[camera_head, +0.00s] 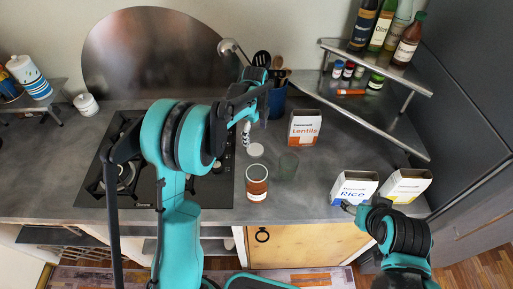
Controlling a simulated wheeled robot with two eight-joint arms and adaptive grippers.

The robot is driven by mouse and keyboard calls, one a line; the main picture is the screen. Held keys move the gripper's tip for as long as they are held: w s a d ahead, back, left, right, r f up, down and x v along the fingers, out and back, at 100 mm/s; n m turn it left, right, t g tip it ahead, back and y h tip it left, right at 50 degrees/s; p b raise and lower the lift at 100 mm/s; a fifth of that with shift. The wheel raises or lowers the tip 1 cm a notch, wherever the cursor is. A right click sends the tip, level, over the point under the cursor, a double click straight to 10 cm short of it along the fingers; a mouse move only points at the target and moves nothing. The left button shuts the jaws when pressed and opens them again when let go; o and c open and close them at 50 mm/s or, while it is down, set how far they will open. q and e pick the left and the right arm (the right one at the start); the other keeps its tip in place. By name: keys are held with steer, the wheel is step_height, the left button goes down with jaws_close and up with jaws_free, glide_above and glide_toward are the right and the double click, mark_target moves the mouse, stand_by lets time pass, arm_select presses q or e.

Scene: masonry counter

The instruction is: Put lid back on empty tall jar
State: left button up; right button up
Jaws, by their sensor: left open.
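A utensil holder (277,102) is at the back. The cooktop (215,185) lies left. A corner shelf (375,125) with bottles and small jars is right.

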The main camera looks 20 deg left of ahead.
mark_target(256, 149)
arm_select(q)
steer(key=shift+f+b, duration=0.3)
steer(key=shift+f, duration=0.95)
steer(key=shift+f, duration=0.1)
step_height(256, 149, down, 5)
steer(key=shift+s+d+f+b, duration=0.1)
steer(key=shift+d+b, duration=0.05)
steer(key=shift+b, duration=0.6)
steer(key=c, duration=0.8)
